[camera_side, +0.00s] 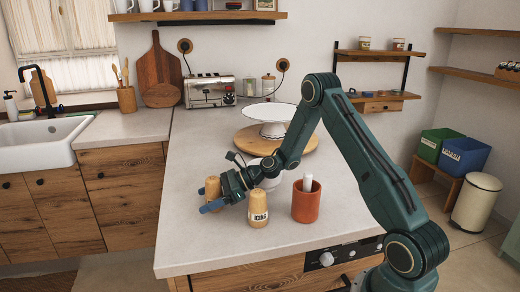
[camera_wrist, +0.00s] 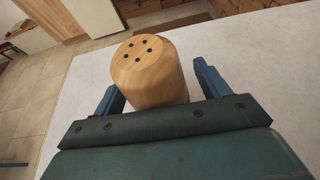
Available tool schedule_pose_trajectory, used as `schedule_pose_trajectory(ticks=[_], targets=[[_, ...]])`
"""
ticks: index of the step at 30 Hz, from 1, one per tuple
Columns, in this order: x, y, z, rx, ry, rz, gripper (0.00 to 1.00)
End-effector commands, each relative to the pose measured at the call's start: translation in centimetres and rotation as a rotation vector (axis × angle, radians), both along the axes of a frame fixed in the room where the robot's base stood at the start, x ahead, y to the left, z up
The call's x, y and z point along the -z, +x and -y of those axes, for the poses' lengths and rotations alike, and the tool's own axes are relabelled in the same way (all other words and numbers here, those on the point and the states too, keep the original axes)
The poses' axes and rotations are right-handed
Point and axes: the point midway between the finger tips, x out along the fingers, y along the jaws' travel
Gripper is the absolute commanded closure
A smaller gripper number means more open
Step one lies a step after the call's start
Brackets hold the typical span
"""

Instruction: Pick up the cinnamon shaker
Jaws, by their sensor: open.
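A wooden shaker (camera_side: 213,187) stands on the counter at the left, its label not readable. In the wrist view the same shaker (camera_wrist: 150,70) shows its domed top with several dark holes. My gripper (camera_side: 211,200) is open, with one blue finger on each side of this shaker; it also shows in the wrist view (camera_wrist: 157,88). A gap shows between the shaker and the right finger; contact on the left cannot be told. A second wooden shaker (camera_side: 258,206), labelled ICING, stands upright to the right of the gripper. No label reading cinnamon is visible.
A terracotta pot (camera_side: 305,204) with a white item in it stands right of the ICING shaker. Behind are a white bowl (camera_side: 266,170), partly hidden by my arm, a round wooden board (camera_side: 250,140) with a white cake stand (camera_side: 272,114), and a toaster (camera_side: 210,91). The counter's left front is clear.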

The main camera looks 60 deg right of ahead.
Motion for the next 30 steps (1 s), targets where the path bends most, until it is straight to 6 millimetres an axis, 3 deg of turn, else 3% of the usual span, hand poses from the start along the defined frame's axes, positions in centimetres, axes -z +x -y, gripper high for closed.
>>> schedule_pose_trajectory(ticks=[10,15,18,30], targets=[[-0.02,-0.02,0.01,0.000,0.000,0.000,0.27],[-0.02,-0.02,0.01,0.000,0.000,0.000,0.61],[-0.02,-0.02,0.01,0.000,0.000,0.000,0.75],[-0.19,-0.01,0.01,0.000,0.000,0.001,0.75]])
